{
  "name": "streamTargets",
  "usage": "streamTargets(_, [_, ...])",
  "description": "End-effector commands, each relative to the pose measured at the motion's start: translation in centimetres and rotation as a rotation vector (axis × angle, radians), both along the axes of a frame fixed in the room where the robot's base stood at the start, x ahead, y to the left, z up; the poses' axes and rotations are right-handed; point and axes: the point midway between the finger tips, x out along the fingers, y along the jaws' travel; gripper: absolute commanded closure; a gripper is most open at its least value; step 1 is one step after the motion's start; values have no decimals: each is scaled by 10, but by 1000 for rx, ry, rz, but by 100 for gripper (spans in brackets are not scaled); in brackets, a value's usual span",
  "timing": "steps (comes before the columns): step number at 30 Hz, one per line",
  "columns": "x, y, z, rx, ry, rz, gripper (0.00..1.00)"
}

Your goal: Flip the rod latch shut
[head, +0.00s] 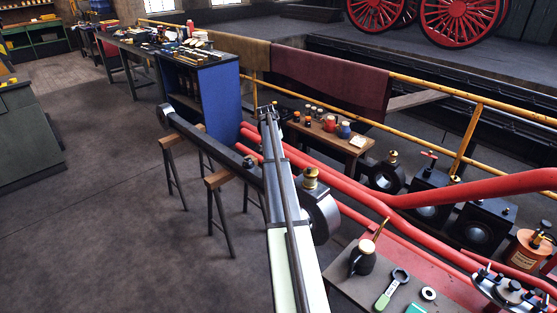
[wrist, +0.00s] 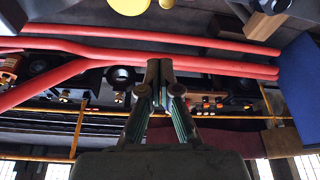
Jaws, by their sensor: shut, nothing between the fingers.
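A long dark steel rod (head: 222,150) lies across wooden trestles in the head view. Its small round end is at the far left, and its thick big end (head: 322,216) is partly behind my arm. A brass cup (head: 311,179) stands on top near the big end. I cannot make out the latch for certain in either view. My gripper (head: 266,108) is at the far end of my outstretched arm in the head view. In the wrist view my gripper (wrist: 160,68) is shut and empty, with brass round parts (wrist: 130,5) at the top edge, apart from the fingertips.
Thick red pipes (head: 430,192) run right of the rod. A small wooden table (head: 345,140) with mugs and a blue cabinet (head: 222,95) stand behind. A yellow railing (head: 440,92) carries cloths. The floor at left is clear.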

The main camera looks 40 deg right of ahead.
Motion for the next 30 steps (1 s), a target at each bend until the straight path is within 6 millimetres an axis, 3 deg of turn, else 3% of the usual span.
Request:
streamTargets(6, [0, 10, 27, -1, 0, 0, 100])
streamTargets(13, [0, 13, 36, 0, 0, 0, 100])
streamTargets(25, [0, 14, 34, 1, 1, 1, 100])
streamTargets(30, [-2, 37, 8, 18, 22, 37, 100])
